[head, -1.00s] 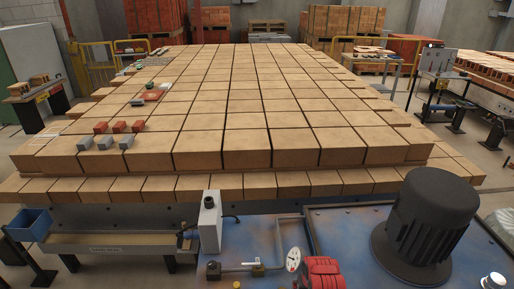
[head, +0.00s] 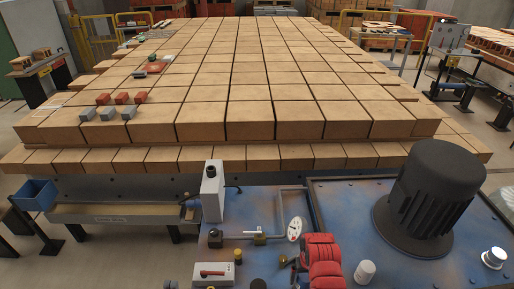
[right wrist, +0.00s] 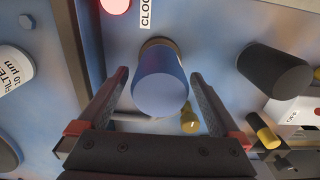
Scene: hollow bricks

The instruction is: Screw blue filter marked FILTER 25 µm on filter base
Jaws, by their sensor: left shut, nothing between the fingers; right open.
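In the right wrist view a blue cylindrical filter (right wrist: 160,88) is between the spread fingers of my right gripper (right wrist: 158,82). The gripper is open, with gaps between the filter and both fingers. A tan ring shows at the filter's far end; no marking on the filter is readable. A white filter marked 10 µm (right wrist: 14,72) stands at the left edge of that view. I cannot pick out the filter base with certainty. Neither gripper shows clearly in the head view, and the blue filter is not visible there.
On the blue tank top stand a large black motor (head: 432,200), a red pump-like part (head: 322,262), a dial gauge (head: 295,229) and a white cylinder (head: 365,272). Stacked bricks (head: 250,110) fill the back.

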